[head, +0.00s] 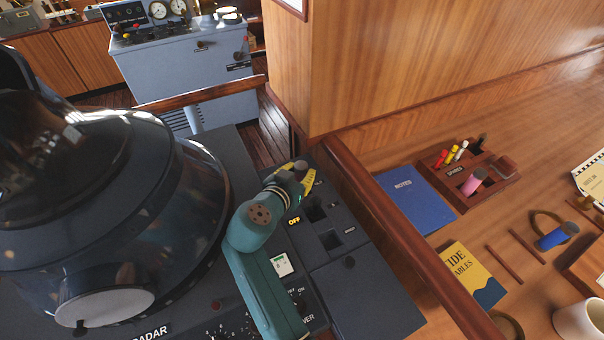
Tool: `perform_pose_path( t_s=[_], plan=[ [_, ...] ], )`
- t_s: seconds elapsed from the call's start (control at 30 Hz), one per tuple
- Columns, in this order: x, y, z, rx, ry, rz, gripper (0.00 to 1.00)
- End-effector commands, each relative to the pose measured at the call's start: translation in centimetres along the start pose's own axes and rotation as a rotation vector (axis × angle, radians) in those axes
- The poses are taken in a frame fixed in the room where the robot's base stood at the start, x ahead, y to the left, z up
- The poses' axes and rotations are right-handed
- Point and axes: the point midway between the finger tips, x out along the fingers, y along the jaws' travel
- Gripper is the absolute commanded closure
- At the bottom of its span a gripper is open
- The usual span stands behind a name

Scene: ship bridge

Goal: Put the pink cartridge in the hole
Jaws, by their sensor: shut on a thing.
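A pink cartridge (472,183) with a grey end stands in the wooden spares tray (437,184) on the right-hand desk. My gripper (299,176), with yellow fingers, is over the far end of the dark radar console (390,307), well left of the pink cartridge. It is shut on a small grey-topped piece (300,165). The fingers hide most of this piece, and I cannot tell what it is. Two dark square openings show in the console beside my gripper, a far hole (316,213) and a near hole (330,240).
A wooden rail (385,225) runs between console and desk. The glass radar dome (190,200) stands left of my arm. A blue notebook (405,199), a yellow tide book (470,275), a blue cartridge (557,236) and a white mug (580,322) lie or stand on the desk.

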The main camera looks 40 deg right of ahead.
Motion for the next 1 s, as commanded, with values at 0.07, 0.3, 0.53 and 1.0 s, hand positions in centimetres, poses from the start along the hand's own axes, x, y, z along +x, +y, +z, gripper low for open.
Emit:
perform_pose_path(
  t_s=[0.07, 0.3, 0.53, 1.0],
  plan=[
    [0.4, 0.0, 0.9, -0.001, 0.0, 0.001, 1.0],
    [0.7, 0.0, 1.7, 0.003, 0.003, -0.001, 1.0],
    [0.8, 0.0, 1.9, 0.002, 0.002, -0.001, 0.57],
    [0.1, -0.1, 2.0, 0.002, 0.002, -0.003, 0.46]
  ],
)
